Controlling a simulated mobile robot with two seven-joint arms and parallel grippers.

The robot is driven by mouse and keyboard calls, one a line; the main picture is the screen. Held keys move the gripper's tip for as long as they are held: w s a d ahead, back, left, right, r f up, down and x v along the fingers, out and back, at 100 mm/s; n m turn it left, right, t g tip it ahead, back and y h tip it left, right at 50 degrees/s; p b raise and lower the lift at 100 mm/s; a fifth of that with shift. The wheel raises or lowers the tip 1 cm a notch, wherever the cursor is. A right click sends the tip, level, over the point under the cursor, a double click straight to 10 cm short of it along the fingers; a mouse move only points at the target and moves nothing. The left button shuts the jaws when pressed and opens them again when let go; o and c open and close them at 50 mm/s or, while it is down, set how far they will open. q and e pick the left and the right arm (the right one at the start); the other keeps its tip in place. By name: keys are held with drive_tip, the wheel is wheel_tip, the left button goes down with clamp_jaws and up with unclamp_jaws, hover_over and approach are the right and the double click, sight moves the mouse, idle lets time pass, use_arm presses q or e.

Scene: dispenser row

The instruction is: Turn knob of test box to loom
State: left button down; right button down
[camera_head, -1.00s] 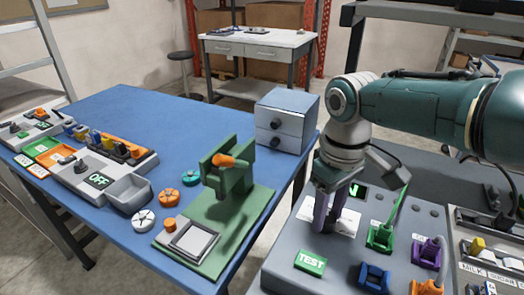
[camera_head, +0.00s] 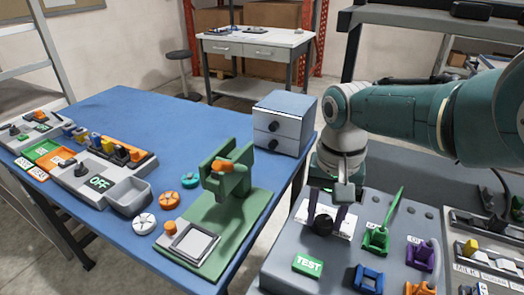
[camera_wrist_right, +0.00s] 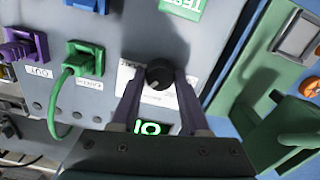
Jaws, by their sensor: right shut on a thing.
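The test box (camera_head: 285,255) is a grey panel with a green TEST label (camera_head: 307,264) at the lower right of the head view. Its round black knob (camera_head: 323,225) stands on a white plate. My right gripper (camera_head: 325,214) is shut on the knob, one purple finger on each side. In the right wrist view the knob (camera_wrist_right: 159,76) shows between the fingertips, with a pale pointer mark. A small display with green characters (camera_wrist_right: 148,127) lights up beside it. The lettering on the plate is too small to read. My left gripper is out of view.
A green plug with a cable (camera_head: 377,238), a purple plug (camera_head: 420,256) and a blue socket (camera_head: 369,279) sit close to the knob's right. A green press-like fixture (camera_head: 228,185) stands on the blue table (camera_head: 140,100) to the left.

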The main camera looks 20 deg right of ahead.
sight(324, 220)
drive_tip(key=shift+m, duration=0.9)
drive_tip(key=shift+c, duration=2)
unclamp_jaws()
wheel_tip(324, 220, up, 10)
drive_tip(key=p, duration=0.7)
drive_tip(key=shift+f, duration=0.1)
